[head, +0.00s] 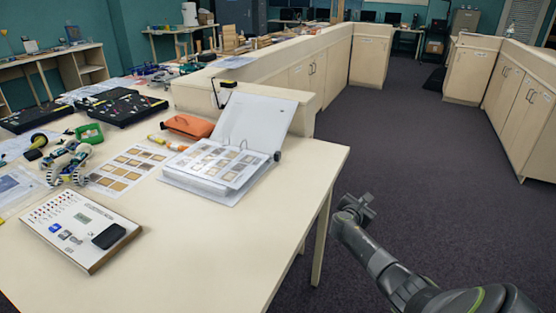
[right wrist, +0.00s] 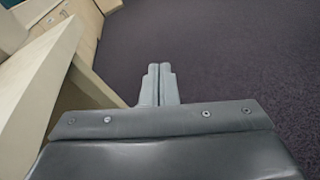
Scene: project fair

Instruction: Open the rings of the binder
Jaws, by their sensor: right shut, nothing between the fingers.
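The white binder (head: 203,187) lies open on the near table, with its cover (head: 259,120) leaning up at the back. Printed sheets with rows of small pictures (head: 222,163) lie in it. My right gripper (head: 366,201) is off the table's right side, over the floor, well apart from the binder. In the right wrist view its fingers (right wrist: 159,72) are together with nothing between them. My left gripper is in neither view.
The near table (head: 215,248) has free room at its front right. A display board with a black phone-like device (head: 109,236), a printed sheet (head: 127,170), an orange case (head: 188,125) and a marker (head: 166,143) lie around the binder. Dark carpet (head: 400,140) is clear beyond; cabinets (head: 520,105) stand right.

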